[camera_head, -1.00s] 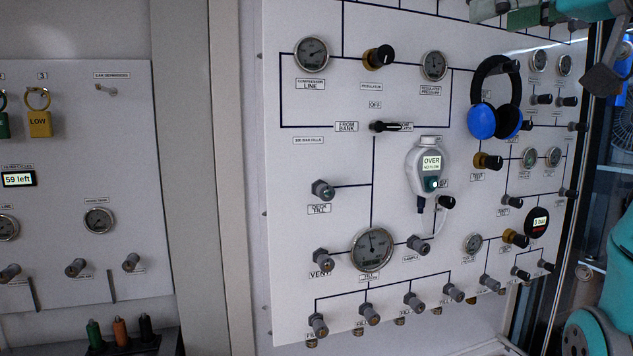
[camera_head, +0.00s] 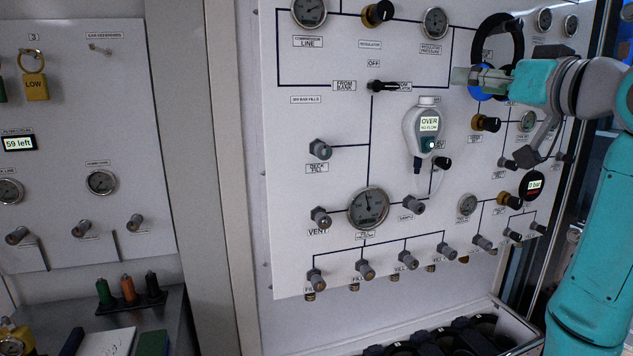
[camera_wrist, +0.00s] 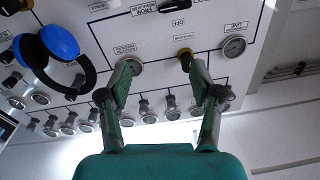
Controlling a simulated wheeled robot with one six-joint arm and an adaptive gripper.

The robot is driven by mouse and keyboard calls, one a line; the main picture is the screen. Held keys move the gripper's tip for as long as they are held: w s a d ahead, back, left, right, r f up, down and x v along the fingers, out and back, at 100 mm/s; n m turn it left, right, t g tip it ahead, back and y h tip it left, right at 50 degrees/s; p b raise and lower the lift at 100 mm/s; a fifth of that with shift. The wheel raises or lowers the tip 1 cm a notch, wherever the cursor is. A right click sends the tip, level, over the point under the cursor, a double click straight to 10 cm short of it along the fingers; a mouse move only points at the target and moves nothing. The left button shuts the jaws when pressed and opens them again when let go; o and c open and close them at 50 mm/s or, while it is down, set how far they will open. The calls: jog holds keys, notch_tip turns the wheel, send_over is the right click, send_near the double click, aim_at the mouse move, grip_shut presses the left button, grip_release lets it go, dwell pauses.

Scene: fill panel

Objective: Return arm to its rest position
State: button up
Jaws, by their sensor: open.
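My gripper (camera_head: 480,78) is at the upper right in the head view, in front of the white fill panel (camera_head: 330,190). It covers part of the blue and black ear defenders (camera_head: 497,32) hanging there. In the wrist view my gripper (camera_wrist: 160,78) has its two green-padded fingers spread apart with nothing between them. The ear defenders (camera_wrist: 60,40) show there at the upper left, apart from the fingers. My teal arm rises along the right side of the head view.
The panel carries gauges (camera_head: 368,208), several knobs and a white handheld meter (camera_head: 422,125) reading OVER. A side panel (camera_head: 70,150) with a yellow padlock (camera_head: 35,86) stands left. A dark-lined bin (camera_head: 515,325) sits below the panel.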

jog(key=w+f+m+h, duration=0.1)
jog(key=w+f+m, duration=0.1)
jog(key=f, duration=1.2)
jog(key=w+f+m+h, duration=0.2)
jog(key=f, duration=1.2)
jog(key=s+a+f+m+h, duration=0.1)
jog(key=s+f, duration=0.4)
jog(key=f, duration=0.7)
jog(key=s+a+f+m+h, duration=0.1)
jog(key=s+f, duration=0.5)
jog(key=f, duration=0.6)
jog(key=s+a+f+g+h, duration=0.1)
jog(key=s+f, duration=0.5)
jog(key=s, duration=0.4)
jog(key=s+a+f+h, duration=0.1)
jog(key=s+a+f, duration=0.1)
jog(key=s+f, duration=0.6)
jog(key=s+r+n, duration=0.1)
jog(key=s, duration=1.1)
jog(key=s+a+r+n+g, duration=0.1)
jog(key=s+n, duration=0.1)
jog(key=s, duration=1.1)
jog(key=shift+s+a+r+n, duration=0.2)
jog(key=shift+r+n, duration=0.1)
jog(key=shift+r, duration=0.05)
